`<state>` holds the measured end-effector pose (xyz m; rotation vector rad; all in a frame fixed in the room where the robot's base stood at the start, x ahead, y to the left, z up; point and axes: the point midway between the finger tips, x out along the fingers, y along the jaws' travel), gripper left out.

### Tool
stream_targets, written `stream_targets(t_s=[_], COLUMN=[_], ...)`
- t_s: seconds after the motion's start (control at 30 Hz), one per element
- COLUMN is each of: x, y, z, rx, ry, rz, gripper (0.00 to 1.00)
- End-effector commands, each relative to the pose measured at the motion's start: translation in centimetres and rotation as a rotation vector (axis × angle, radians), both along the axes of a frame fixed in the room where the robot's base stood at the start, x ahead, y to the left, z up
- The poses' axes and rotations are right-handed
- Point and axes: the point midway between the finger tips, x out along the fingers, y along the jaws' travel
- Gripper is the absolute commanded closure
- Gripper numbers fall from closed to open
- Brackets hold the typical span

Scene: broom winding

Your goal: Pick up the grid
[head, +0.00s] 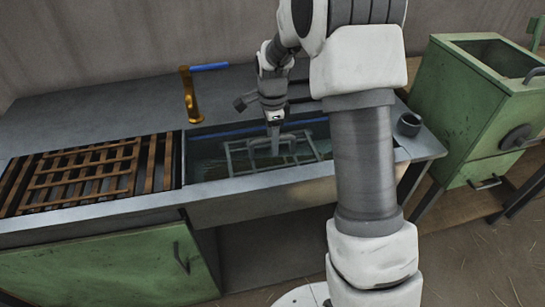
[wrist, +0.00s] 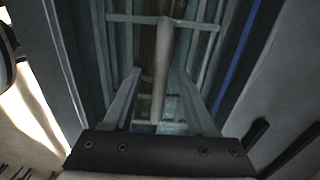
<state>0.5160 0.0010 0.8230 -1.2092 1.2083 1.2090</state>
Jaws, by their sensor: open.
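A grey metal grid (head: 252,158) lies tilted in the sink basin, with its bars above the greenish bottom. My gripper (head: 274,143) is lowered over the grid, inside the basin's outline. In the wrist view my gripper (wrist: 160,105) is open, with one finger on each side. A pale grey rod (wrist: 163,65), seemingly a handle or bar of the grid, runs between the fingers with gaps on both sides. Crossbars of the grid (wrist: 185,23) show beyond it. Whether a finger touches the grid cannot be told.
A brown slatted rack (head: 85,172) covers the counter left of the sink. A brass tap (head: 190,97) with a blue lever stands behind the basin. The sink walls (head: 262,182) enclose the grid closely. A dark cup (head: 409,124) stands at right, near a green cabinet (head: 465,100).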

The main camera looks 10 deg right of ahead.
Motion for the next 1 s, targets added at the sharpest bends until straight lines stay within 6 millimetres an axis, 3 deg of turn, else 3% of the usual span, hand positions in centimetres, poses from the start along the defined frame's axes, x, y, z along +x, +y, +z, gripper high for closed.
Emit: stream_targets(t_s=[0.1,0.37,0.7,1.0], x=[-0.1,0.0,0.0,0.0], y=[-0.1,-0.1,0.0,0.0], z=[-2.1,-2.4,-2.4,-2.4], rx=[-0.001,-0.001,-0.001,-0.001], ry=[0.003,0.0,0.0,0.0], rz=[0.0,0.0,0.0,0.0], gripper=[0.43,0.43,1.0,1.0])
